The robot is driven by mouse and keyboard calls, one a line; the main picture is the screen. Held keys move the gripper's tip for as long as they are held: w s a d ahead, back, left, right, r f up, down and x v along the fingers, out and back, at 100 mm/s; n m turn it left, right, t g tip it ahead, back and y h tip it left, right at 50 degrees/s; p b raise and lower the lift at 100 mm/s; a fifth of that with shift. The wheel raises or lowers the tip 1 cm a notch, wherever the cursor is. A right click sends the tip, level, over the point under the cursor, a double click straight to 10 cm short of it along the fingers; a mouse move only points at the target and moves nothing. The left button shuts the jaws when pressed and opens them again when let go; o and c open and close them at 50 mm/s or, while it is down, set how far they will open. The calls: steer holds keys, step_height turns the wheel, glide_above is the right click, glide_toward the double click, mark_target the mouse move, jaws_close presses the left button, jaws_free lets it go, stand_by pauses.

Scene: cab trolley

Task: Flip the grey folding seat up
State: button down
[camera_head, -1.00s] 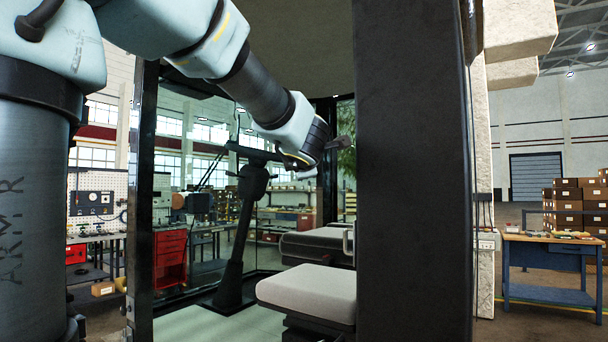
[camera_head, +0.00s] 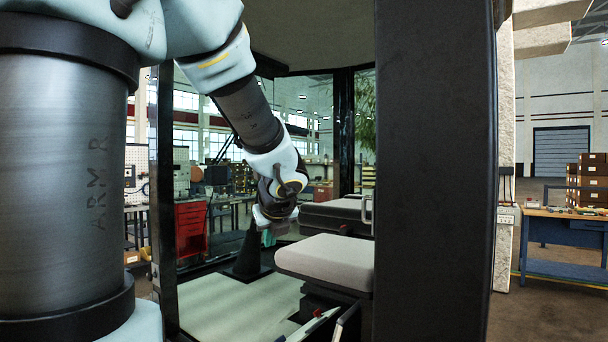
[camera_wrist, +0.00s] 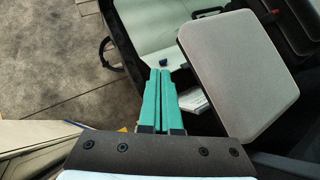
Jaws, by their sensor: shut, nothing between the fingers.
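The grey folding seat (camera_head: 325,262) lies flat, cushion level, just inside the cab in the head view. In the wrist view its pale cushion (camera_wrist: 238,75) fills the area right of the fingers. My gripper (camera_wrist: 160,72) is shut and empty, its two green fingers side by side. It points down left of the cushion, with a visible gap in the wrist picture. In the head view my gripper (camera_head: 268,236) hangs behind and left of the seat's near part; its fingertips are mostly hidden. The seat's hinge is not clearly visible.
A second dark seat with a pale top (camera_head: 335,212) stands behind the folding seat. A thick dark cab post (camera_head: 435,170) blocks the view on the right. The pale cab floor (camera_head: 235,305) is mostly open. A lever with a red end (camera_head: 318,312) is below the seat.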

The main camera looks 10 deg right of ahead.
steer(key=s+a+f+n+g, duration=0.3)
steer(key=s+f+n, duration=0.5)
steer(key=n, duration=0.7)
steer(key=s+a+f+n+g+h, duration=0.1)
steer(key=s+a+f+n+g, duration=0.3)
steer(key=n, duration=1.2)
steer(key=shift+s+a+f+g+h, duration=0.3)
steer(key=shift+s+f+g, duration=0.2)
steer(key=shift+s+f, duration=2.4)
steer(key=shift+w+f, duration=0.6)
steer(key=shift+w, duration=0.1)
